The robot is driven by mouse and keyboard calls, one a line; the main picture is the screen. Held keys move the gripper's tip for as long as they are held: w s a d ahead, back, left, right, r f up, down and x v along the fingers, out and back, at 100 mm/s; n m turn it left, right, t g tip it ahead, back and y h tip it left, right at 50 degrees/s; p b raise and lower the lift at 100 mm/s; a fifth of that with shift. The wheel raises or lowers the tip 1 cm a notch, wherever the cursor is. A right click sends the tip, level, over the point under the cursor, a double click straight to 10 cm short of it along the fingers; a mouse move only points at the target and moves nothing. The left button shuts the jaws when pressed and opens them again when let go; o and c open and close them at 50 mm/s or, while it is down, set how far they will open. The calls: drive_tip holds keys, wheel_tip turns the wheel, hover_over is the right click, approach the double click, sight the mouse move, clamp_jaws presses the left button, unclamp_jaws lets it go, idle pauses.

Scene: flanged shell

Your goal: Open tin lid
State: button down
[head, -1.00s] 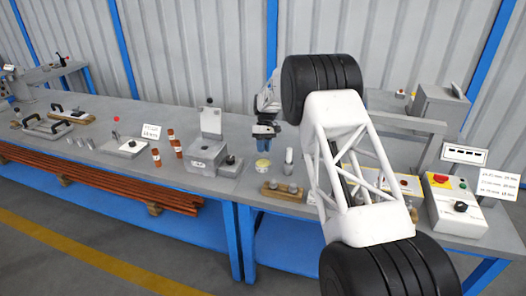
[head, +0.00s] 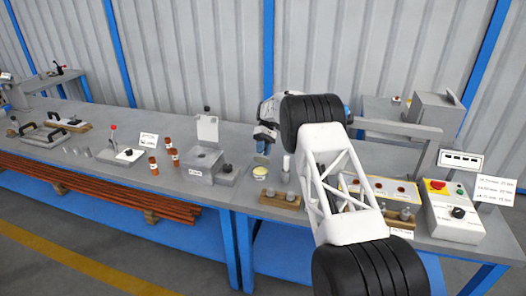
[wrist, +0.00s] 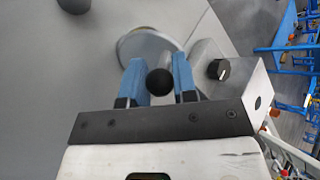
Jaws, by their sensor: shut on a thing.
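The tin (head: 261,170) is small, round and cream-yellow on top; it stands on the bench just below my gripper (head: 264,140) in the head view. In the wrist view, the blue fingers of my gripper (wrist: 158,78) are closed around a black ball knob (wrist: 159,82). A pale grey round disc (wrist: 140,47), seemingly the lid, shows behind the knob; the fingers partly cover it. My arm stands to the right of the tin in the head view.
A grey box with an upright plate (head: 205,165) stands left of the tin. A wooden block with metal pegs (head: 280,200) is in front, and a pale cylinder (head: 286,168) is close right. A control box (head: 452,210) stands far right.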

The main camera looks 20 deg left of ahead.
drive_tip(key=c, duration=0.9)
unclamp_jaws()
drive_tip(key=shift+r, duration=0.15)
wheel_tip(320, 180, up, 3)
drive_tip(key=shift+r, duration=0.2)
drive_tip(key=s+d, duration=0.3)
drive_tip(key=s, duration=0.4)
drive_tip(key=s+d+r, duration=0.1)
drive_tip(key=s+d, duration=0.3)
drive_tip(key=s, duration=0.3)
drive_tip(key=shift+s+d+r, duration=0.15)
